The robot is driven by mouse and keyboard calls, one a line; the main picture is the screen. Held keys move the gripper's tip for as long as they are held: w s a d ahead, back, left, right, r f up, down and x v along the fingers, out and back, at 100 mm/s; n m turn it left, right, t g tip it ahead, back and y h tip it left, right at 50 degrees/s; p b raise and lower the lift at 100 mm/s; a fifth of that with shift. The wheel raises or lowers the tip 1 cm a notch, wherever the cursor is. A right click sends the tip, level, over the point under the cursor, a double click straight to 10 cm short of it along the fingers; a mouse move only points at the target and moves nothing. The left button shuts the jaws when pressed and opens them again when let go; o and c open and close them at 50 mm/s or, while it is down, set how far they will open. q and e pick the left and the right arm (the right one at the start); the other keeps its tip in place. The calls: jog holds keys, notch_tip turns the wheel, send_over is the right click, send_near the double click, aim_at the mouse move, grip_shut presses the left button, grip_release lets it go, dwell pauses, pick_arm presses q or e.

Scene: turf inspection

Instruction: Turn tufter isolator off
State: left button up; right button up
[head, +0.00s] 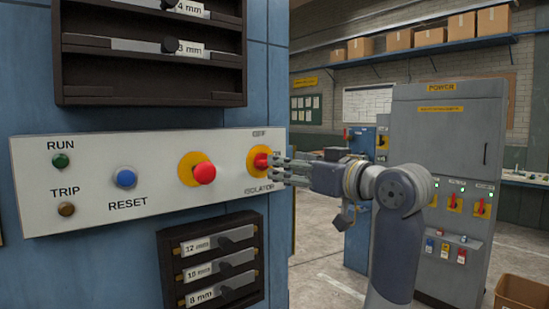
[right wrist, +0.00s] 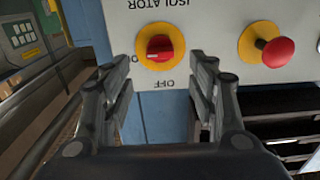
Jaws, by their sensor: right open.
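The isolator switch (head: 261,160) is a red rotary knob on a yellow disc at the right end of the white control panel (head: 105,165). Its knob also shows in the right wrist view (right wrist: 160,47), upside down, with the ISOLATOR, ON and OFF labels around it. The knob's bar looks roughly horizontal, towards the ON side. My right gripper (head: 277,168) is at the knob in the head view, hiding part of it. In the right wrist view its fingers (right wrist: 162,70) are open and empty, apart on either side, with the knob beyond the tips. My left gripper is out of view.
A red mushroom button (head: 204,173) on a yellow disc sits beside the isolator. A blue RESET button (head: 125,178) and green RUN lamp (head: 61,160) are further left. Gauge racks (head: 160,235) are above and below the panel. A grey power cabinet (head: 445,125) stands behind.

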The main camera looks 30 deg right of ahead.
aim_at(266, 163)
jog(key=w+p, duration=0.1)
jog(key=w, duration=0.5)
jog(key=shift+a+f, duration=0.15)
jog(key=shift+a, duration=0.1)
jog(key=shift+w, duration=0.1)
jog(key=c, duration=1.1)
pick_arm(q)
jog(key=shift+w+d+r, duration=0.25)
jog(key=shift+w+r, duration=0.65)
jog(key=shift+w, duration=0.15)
pick_arm(e)
jog(key=shift+o, duration=0.2)
